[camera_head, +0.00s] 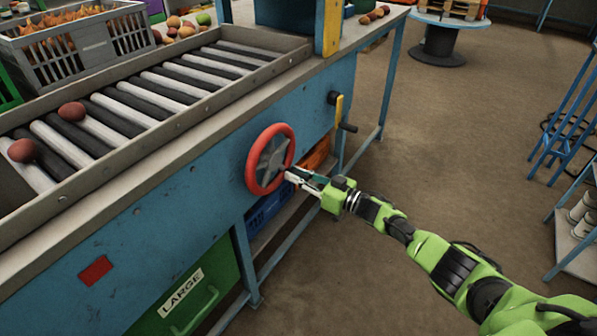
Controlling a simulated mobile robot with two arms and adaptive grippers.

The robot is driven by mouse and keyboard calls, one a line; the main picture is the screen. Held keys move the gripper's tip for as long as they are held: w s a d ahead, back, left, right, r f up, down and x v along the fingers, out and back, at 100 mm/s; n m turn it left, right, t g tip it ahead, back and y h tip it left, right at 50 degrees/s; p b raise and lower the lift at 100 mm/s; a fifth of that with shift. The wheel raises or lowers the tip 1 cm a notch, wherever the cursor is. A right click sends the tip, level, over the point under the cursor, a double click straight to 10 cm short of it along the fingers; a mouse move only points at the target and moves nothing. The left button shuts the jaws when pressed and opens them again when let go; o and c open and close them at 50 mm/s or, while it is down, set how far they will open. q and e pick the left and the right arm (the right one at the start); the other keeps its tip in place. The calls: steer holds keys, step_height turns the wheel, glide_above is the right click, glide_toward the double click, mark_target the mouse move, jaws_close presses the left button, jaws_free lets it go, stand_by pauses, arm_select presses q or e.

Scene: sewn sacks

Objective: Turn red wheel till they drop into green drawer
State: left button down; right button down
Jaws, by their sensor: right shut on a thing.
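The red wheel (251,172) is mounted on the side of the blue sorting machine (165,208). My right gripper (292,173) is at the wheel's right edge and is shut on it. Two reddish round fruits lie on the rollers, one at the far left (22,151) and one a little farther up (71,111). The green drawer (190,297), labelled LARGE, is low on the machine's front, and its inside is hidden. My left gripper is not in view.
A grey crate (92,47) stands at the back left, with loose fruit beside it. Blue racks (565,120) stand at the right. The floor (440,120) between is clear.

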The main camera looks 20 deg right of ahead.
steer(key=shift+s+a+f, duration=0.25)
steer(key=shift+f, duration=0.15)
steer(key=c, duration=1.9)
jaws_free()
steer(key=shift+r, duration=0.1)
steer(key=shift+s+d, duration=0.35)
steer(key=shift+d, duration=0.05)
steer(key=v, duration=1.1)
